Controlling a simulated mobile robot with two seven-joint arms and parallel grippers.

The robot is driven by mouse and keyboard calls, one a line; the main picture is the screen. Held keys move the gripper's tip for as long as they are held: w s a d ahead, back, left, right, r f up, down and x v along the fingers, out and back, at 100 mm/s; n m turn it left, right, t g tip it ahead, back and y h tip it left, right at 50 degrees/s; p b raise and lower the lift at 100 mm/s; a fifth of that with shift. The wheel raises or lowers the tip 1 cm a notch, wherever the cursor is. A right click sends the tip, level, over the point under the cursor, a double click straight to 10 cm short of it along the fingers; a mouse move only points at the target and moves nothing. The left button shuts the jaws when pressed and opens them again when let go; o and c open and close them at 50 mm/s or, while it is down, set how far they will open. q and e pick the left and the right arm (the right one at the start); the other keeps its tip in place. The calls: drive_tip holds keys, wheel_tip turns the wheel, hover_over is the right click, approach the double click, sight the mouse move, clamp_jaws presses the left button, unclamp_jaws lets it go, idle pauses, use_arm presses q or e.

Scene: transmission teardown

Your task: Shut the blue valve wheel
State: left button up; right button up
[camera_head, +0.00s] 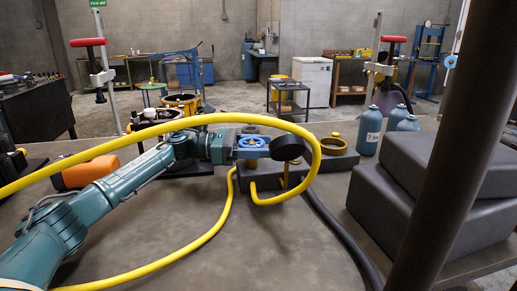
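The blue valve wheel (252,142) has a yellow hub. It sits at the left end of a dark grey block (268,174) on the workbench. My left arm comes in from the left, and my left gripper (233,148) is at the wheel's left side. It looks very close to the rim, but I cannot tell whether it touches. Its fingers are too small and dark to tell open from shut. My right gripper is not in view.
A yellow hose (221,235) loops over my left arm and around the block. A black round part (288,148) stands right of the wheel. Grey cases (430,190), blue-grey bottles (370,130) and a brown post (447,160) crowd the right. The front bench is mostly clear.

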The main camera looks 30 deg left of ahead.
use_arm(q)
drive_tip(key=shift+r, duration=0.1)
drive_tip(key=o, duration=1)
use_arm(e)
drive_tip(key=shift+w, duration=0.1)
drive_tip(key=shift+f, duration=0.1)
